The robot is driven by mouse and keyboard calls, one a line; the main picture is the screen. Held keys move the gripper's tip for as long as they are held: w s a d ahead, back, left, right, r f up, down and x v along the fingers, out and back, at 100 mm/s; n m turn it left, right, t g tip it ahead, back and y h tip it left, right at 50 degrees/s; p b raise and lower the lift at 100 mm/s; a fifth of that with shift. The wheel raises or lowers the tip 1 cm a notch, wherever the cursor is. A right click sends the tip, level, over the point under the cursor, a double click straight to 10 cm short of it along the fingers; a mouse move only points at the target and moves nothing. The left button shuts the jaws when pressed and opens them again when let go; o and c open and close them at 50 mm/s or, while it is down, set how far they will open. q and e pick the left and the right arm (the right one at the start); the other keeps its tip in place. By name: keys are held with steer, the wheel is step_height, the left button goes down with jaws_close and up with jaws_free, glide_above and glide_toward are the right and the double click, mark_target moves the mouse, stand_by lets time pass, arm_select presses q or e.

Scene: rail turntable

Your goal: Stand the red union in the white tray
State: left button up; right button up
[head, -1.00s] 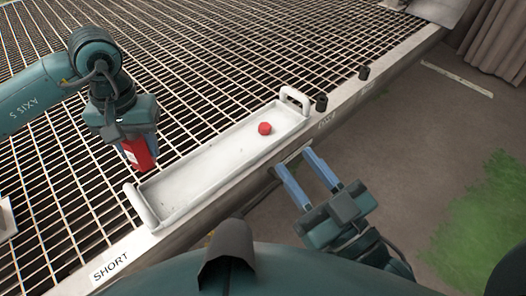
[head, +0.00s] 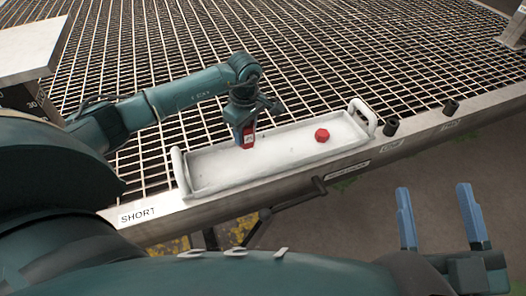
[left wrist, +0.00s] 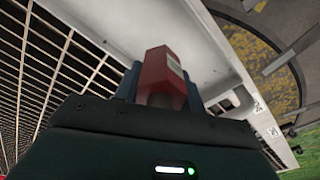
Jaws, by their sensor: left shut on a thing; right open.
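The white tray (head: 285,152) is a long shallow box with a raised handle at each end, lying along the front edge of the grating. My left gripper (head: 244,128) points down over its back left part. It is shut on the red union (head: 249,141), which has a white label and faceted sides. The union also shows between the fingers in the left wrist view (left wrist: 160,72); I cannot tell whether its lower end touches the tray. A second, small red faceted piece (head: 322,135) sits in the tray's right half. My right gripper (head: 435,195) is open and empty, right of the tray beyond the edge.
The metal grating (head: 310,55) spreads behind the tray. The rail carries a "SHORT" label (head: 138,214). A pale box-like block (head: 30,50) stands at the upper left.

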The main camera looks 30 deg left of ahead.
mark_target(246, 141)
arm_select(q)
step_height(246, 141, down, 4)
steer(key=shift+r+b, duration=0.1)
steer(key=shift+b, duration=0.45)
step_height(246, 141, down, 3)
steer(key=shift+d+f+b, duration=0.1)
steer(key=shift+b, duration=0.65)
steer(key=shift+f, duration=0.35)
steer(key=shift+r, duration=0.1)
steer(key=o, duration=1.2)
arm_select(e)
steer(key=r+n+y, duration=0.1)
steer(key=r+n+t+y, duration=0.1)
steer(key=r, duration=0.1)
steer(key=r+n+y, duration=0.1)
steer(key=n, duration=0.1)
steer(key=shift+w+d+r+y, duration=0.15)
steer(key=shift+w+d+y, duration=0.15)
steer(key=shift+y, duration=0.1)
